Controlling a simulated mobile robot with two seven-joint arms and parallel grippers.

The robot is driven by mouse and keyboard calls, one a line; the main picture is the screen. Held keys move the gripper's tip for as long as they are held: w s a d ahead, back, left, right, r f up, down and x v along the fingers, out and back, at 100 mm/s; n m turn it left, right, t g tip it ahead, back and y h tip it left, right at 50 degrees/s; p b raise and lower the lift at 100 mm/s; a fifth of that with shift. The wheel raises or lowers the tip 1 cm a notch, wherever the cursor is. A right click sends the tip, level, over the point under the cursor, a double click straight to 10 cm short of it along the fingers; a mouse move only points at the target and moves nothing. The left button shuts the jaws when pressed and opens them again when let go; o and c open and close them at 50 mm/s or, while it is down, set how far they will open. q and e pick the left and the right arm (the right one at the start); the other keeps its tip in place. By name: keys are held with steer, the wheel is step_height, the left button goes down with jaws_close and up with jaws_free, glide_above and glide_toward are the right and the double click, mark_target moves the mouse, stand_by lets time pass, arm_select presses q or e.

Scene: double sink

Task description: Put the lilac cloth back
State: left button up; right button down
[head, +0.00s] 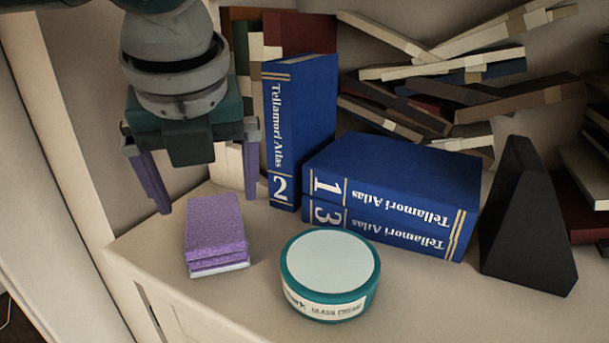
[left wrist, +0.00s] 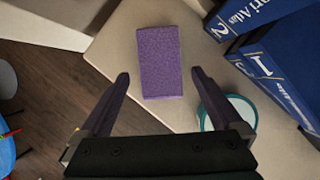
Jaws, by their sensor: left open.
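The lilac cloth (head: 216,226) is a folded, purple, block-like stack with a pale layer at its bottom. It lies on the shelf near the left edge. In the left wrist view the cloth (left wrist: 159,62) lies beyond the fingertips, between their lines. My left gripper (head: 208,205) is open and empty, above and behind the cloth in the head view, with its fingers pointing down. The gripper also shows in the left wrist view (left wrist: 158,75) with its fingers wide apart. I cannot see that it touches the cloth. My right gripper is not in view.
A round teal tin (head: 330,275) stands right of the cloth. Blue atlas volume 2 (head: 300,125) stands upright behind it; volumes 1 (head: 395,180) and 3 (head: 390,225) lie stacked. A black wedge (head: 527,220) stands at right. The shelf's left edge is close to the cloth.

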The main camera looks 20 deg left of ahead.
arm_select(q)
steer(key=p+v, duration=0.1)
steer(key=v, duration=0.5)
steer(key=s+d+f+n+h, duration=0.1)
steer(key=d+f, duration=0.1)
steer(key=d, duration=0.2)
steer(key=s+d+f+n+h, duration=0.2)
steer(key=d, duration=0.2)
steer(key=s+d+f+n+h, duration=0.1)
steer(key=d+f+n, duration=0.1)
steer(key=d, duration=0.2)
steer(key=shift+s+d+h, duration=0.15)
steer(key=shift+s+h, duration=0.2)
steer(key=shift+h, duration=0.05)
steer(key=s+a+f+n, duration=0.4)
steer(key=s+n, duration=0.2)
steer(key=n, duration=0.4)
steer(key=s+a+f+n+y, duration=0.1)
steer(key=s+a+f+n, duration=0.3)
steer(key=n, duration=0.7)
steer(key=shift+s+a+f+y, duration=0.15)
steer(key=shift+s+a+y, duration=0.15)
steer(key=shift+s+a, duration=0.7)
steer(key=shift+s+d, duration=0.2)
step_height(320, 180, up, 61)
steer(key=p, duration=6.1)
steer(key=shift+p, duration=0.35)
